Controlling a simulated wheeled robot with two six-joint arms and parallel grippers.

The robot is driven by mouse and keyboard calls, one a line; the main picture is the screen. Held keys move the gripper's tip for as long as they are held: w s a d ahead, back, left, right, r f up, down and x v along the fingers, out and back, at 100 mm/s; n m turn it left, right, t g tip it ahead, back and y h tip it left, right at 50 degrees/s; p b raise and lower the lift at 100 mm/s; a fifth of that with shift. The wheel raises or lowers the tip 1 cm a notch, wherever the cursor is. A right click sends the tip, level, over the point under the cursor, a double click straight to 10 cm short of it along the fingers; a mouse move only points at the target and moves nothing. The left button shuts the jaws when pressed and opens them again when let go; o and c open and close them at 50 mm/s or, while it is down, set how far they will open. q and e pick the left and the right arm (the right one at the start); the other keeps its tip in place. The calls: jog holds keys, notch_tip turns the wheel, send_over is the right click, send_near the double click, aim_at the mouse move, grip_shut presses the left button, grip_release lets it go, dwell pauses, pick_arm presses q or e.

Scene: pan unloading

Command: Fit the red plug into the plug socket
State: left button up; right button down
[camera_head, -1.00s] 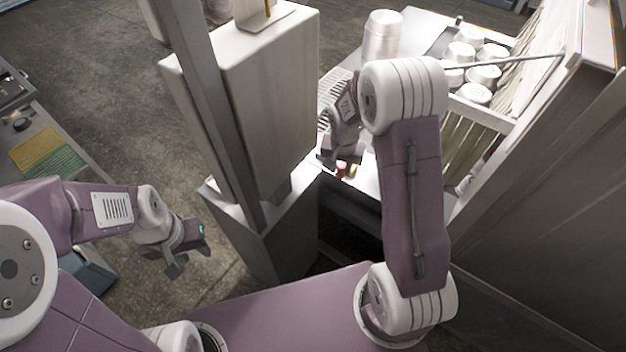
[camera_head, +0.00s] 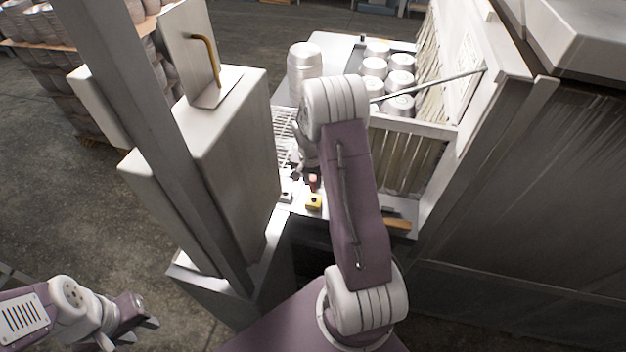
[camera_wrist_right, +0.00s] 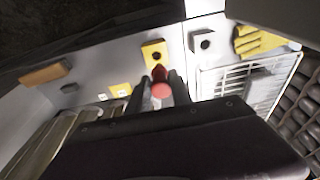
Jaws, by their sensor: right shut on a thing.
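My right gripper (camera_wrist_right: 160,88) is shut on the red plug (camera_wrist_right: 161,90), whose round red end faces the wrist camera. The plug also shows in the head view (camera_head: 314,181), where my arm partly hides the gripper. Just beyond the plug in the wrist view is a yellow block with a dark hole (camera_wrist_right: 154,52); it also shows in the head view (camera_head: 314,203). A pale block with a dark hole (camera_wrist_right: 203,42) stands to its right. I cannot tell whether the plug touches the yellow block. My left gripper (camera_head: 143,329) is open and empty, low at the left.
A yellow glove (camera_wrist_right: 258,41) and a wire rack (camera_wrist_right: 238,84) lie right of the blocks in the wrist view. A wooden-handled thing (camera_wrist_right: 45,74) lies left. Stacked pans (camera_head: 304,62) stand at the back. A tall metal cabinet (camera_head: 235,150) is close on the left.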

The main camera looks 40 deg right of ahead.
aim_at(313, 190)
jog(key=shift+w+a+f, duration=0.1)
jog(key=shift+w+f, duration=0.05)
jog(key=shift+f, duration=0.25)
jog(key=shift+f+b, duration=0.2)
jog(key=shift+b, duration=0.1)
jog(key=shift+s+d+f+b, duration=0.3)
jog(key=shift+s+f, duration=0.1)
jog(key=shift+f, duration=0.2)
jog(key=shift+w+a+f+b, duration=0.1)
jog(key=shift+w+f+b, duration=0.05)
jog(key=shift+f+b, duration=0.35)
jog(key=shift+r, duration=0.1)
jog(key=shift+s, duration=0.2)
jog(key=shift+w, duration=0.1)
jog(key=shift+f+b, duration=1.6)
jog(key=shift+f, duration=0.05)
dwell(0.6)
